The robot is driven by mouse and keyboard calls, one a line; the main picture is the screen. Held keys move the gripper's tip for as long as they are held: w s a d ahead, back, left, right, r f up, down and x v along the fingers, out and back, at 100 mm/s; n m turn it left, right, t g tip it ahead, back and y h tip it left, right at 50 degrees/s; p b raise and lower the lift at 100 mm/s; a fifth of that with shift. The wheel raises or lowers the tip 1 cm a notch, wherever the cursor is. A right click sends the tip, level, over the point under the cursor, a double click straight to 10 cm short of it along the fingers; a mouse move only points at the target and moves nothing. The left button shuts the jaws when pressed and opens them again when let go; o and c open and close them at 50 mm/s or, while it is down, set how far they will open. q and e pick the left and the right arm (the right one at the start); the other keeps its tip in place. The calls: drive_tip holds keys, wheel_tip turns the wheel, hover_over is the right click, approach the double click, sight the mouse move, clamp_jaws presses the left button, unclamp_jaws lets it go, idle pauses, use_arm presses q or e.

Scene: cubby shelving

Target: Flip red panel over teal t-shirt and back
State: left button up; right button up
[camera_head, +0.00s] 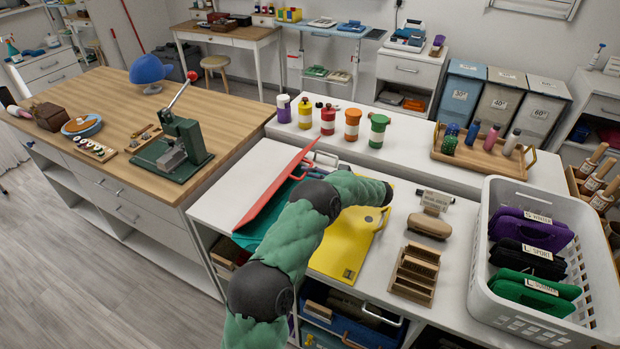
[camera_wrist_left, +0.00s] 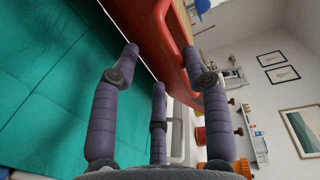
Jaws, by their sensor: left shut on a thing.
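The red panel (camera_head: 276,185) stands tilted up over the teal t-shirt (camera_head: 252,233), left of the yellow panel (camera_head: 345,262) on the white counter. In the left wrist view, the red panel (camera_wrist_left: 135,22) has a handle at its edge, and the teal t-shirt (camera_wrist_left: 55,95) fills the left side. My left gripper (camera_wrist_left: 164,58) is shut on the red panel at that handle, its fingers on either side. In the head view, my green-sleeved left arm hides part of the yellow panel and most of the grip. My right gripper is in neither view.
A white basket (camera_head: 482,250) with folded clothes stands right. A wooden rack (camera_head: 414,272) and a tan stamp-like block (camera_head: 430,226) lie beside the yellow panel. Several coloured jars (camera_head: 328,120) line the back ledge. A wooden table (camera_head: 100,90) with a green press (camera_head: 180,150) stands left.

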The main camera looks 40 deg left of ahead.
use_arm(q)
drive_tip(key=v, duration=1.2)
idle(0.3)
